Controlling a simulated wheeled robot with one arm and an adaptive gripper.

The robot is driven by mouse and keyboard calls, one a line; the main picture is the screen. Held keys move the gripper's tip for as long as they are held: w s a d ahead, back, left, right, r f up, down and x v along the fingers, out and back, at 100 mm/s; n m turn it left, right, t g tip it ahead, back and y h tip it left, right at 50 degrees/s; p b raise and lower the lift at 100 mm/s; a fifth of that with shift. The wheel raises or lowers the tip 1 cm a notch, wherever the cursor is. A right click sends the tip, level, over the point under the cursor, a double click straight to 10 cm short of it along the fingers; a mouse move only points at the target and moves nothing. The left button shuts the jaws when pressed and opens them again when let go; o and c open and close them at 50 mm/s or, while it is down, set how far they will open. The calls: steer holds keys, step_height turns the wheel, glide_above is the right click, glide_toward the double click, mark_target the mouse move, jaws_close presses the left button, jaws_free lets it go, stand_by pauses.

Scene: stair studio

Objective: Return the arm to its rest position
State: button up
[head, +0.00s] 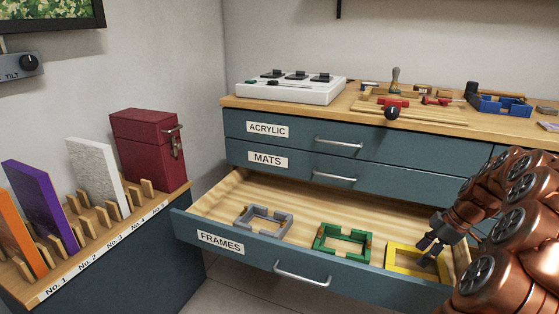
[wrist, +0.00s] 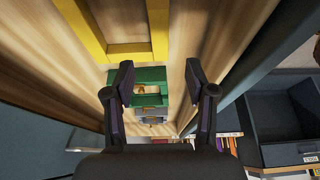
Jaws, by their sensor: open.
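My gripper (head: 428,247) is at the right of the head view, over the right end of the open FRAMES drawer (head: 218,243). In the wrist view my gripper (wrist: 159,85) is open, with nothing between its fingers. A yellow frame (head: 402,264) lies in the drawer below and beside my gripper; it also shows at the top of the wrist view (wrist: 133,48). A green frame (head: 341,244) lies in the middle of the drawer, and a grey frame (head: 263,222) lies at its left. My copper-coloured arm fills the right edge of the head view and hides part of the cabinet.
The ACRYLIC drawer (head: 290,135) and MATS drawer (head: 290,166) above are shut. The wooden worktop (head: 355,100) carries a white control box (head: 290,90), tools and a blue tray (head: 500,104). A slotted rack (head: 100,245) at left holds panels and a dark red box (head: 146,150).

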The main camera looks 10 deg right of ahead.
steer(key=s+a+r+m+g+p, duration=0.1)
steer(key=s+a+r+m+p, duration=0.15)
steer(key=a+r+p, duration=0.8)
steer(key=s+a+r+m+g+p, duration=0.1)
steer(key=s+a+r+g+p, duration=0.15)
steer(key=a+r+p, duration=0.8)
steer(key=s+a+r+m+h+p, duration=0.1)
steer(key=s+a+r+m+p, duration=0.2)
steer(key=s+a+r+p, duration=0.3)
steer(key=s+a+r+m+h+p, duration=0.2)
steer(key=s+a+r+m+p, duration=0.2)
steer(key=s+a+r+p, duration=0.3)
steer(key=shift+s+a+r+g+h+p, duration=0.4)
steer(key=shift+s+r+p, duration=1.25)
steer(key=shift+s+r, duration=2.2)
steer(key=shift+s+d+f, duration=0.1)
steer(key=shift+f, duration=0.05)
